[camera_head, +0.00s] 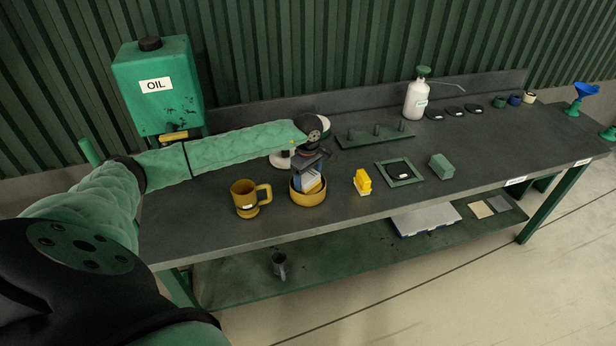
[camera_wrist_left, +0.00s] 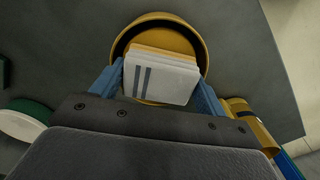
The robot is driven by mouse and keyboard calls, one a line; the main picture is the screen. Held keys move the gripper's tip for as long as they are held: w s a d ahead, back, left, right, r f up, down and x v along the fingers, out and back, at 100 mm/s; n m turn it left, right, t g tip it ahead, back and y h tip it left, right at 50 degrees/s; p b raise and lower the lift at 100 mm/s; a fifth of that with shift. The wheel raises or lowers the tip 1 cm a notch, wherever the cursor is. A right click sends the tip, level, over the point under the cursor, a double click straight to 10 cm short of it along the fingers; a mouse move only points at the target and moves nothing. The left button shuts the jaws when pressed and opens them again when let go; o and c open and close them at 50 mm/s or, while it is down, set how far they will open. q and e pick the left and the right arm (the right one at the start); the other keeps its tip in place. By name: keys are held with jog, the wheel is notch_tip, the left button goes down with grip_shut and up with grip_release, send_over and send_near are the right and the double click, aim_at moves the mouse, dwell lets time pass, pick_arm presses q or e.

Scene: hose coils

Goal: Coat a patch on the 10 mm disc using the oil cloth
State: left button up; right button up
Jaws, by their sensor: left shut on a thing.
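My left gripper (camera_head: 308,176) is shut on a folded white cloth (camera_wrist_left: 160,80) with two grey stripes, likely the oil cloth. The cloth sits between the blue fingers in the left wrist view (camera_wrist_left: 158,92). It is at the mouth of a round yellow bowl (camera_head: 308,199); the bowl also shows behind the cloth in the left wrist view (camera_wrist_left: 160,18). I cannot tell if the cloth touches the bowl's bottom. Three flat dark discs (camera_head: 455,111) with small labels lie at the back right; the labels are too small to read, so I cannot tell which is 10 mm. My right gripper is out of view.
A yellow mug (camera_head: 245,197) stands left of the bowl, a yellow block (camera_head: 362,182) right of it. A green square frame (camera_head: 399,173), a green block (camera_head: 441,166), a pegged rack (camera_head: 375,136) and a white pump bottle (camera_head: 416,100) stand farther right. An oil tank (camera_head: 158,85) is at left.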

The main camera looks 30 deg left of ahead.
aim_at(307, 176)
pick_arm(q)
jog(key=shift+r+p, duration=0.5)
jog(key=shift+r, duration=2.95)
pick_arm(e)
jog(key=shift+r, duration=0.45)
pick_arm(q)
jog(key=shift+s+a+m, duration=0.1)
jog(key=shift+m, duration=1.1)
jog(key=shift+s+r+m, duration=0.1)
jog(key=shift+s+m, duration=0.05)
jog(key=shift+m, duration=0.65)
jog(key=s+d+m, duration=0.3)
jog(key=d+m, duration=0.1)
jog(key=d, duration=0.4)
jog(key=s+d+m, duration=0.3)
jog(key=d+m, duration=0.1)
jog(key=d, duration=0.3)
jog(key=s+d+r+m, duration=0.1)
jog(key=s+d+m, duration=0.2)
jog(key=d, duration=0.5)
jog(key=shift+s+d+m, duration=0.3)
jog(key=shift+m, duration=0.2)
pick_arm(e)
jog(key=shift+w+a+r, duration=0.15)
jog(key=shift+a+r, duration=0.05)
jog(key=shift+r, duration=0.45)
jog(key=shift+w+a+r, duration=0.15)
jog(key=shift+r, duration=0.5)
